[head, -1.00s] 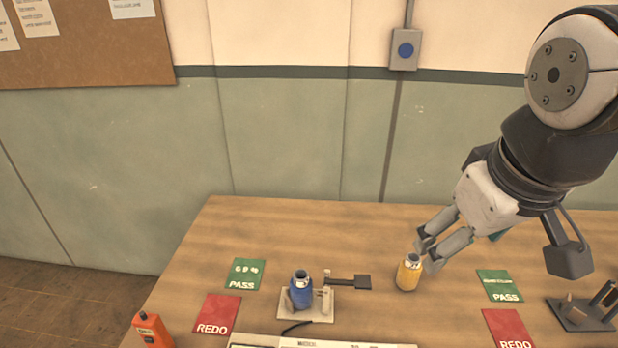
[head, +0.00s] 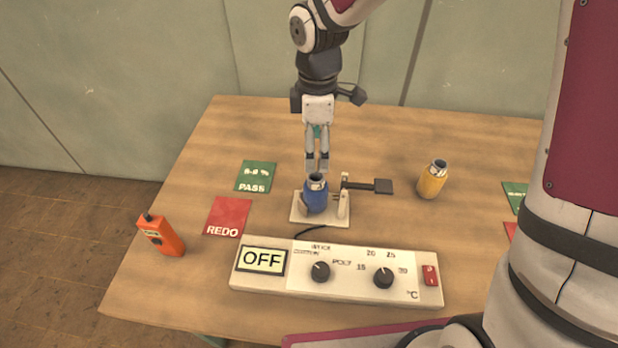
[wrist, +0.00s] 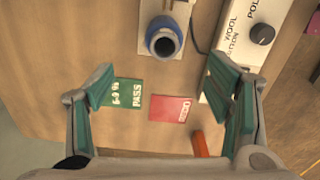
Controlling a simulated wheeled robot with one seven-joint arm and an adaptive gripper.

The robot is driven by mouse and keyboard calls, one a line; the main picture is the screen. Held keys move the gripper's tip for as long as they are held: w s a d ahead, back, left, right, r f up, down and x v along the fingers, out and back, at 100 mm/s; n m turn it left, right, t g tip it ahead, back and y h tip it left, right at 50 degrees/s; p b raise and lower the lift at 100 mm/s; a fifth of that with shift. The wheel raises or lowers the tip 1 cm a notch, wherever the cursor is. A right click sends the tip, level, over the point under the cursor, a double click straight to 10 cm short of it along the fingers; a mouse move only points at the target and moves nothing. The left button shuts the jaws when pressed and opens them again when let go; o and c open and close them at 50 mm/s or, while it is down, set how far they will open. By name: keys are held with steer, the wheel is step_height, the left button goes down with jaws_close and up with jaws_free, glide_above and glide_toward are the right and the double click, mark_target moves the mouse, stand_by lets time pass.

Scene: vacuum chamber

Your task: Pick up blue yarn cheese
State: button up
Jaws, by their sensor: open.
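My gripper (head: 317,167) points down just above and behind the canister's mouth in the head view. In the wrist view my gripper (wrist: 161,88) has its green-padded fingers spread wide with nothing between them. There the blue canister (wrist: 163,46) lies beyond the fingertips, toward the top of the picture, its dark round opening facing the camera.
A yellow canister (head: 432,180) stands to the right. A white control box (head: 335,274) reading OFF lies in front. Green PASS (head: 255,176) and red REDO (head: 227,216) cards and an orange device (head: 161,236) are left.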

mark_target(315, 173)
step_height(315, 173, down, 8)
steer(key=shift+f, duration=0.15)
steer(key=shift+s+f, duration=0.15)
steer(key=shift+f, duration=1.2)
steer(key=shift+s+f, duration=0.15)
steer(key=shift+f, duration=1.15)
steer(key=shift+c, duration=0.3)
steer(key=c, duration=1.4)
steer(key=shift+o, duration=0.2)
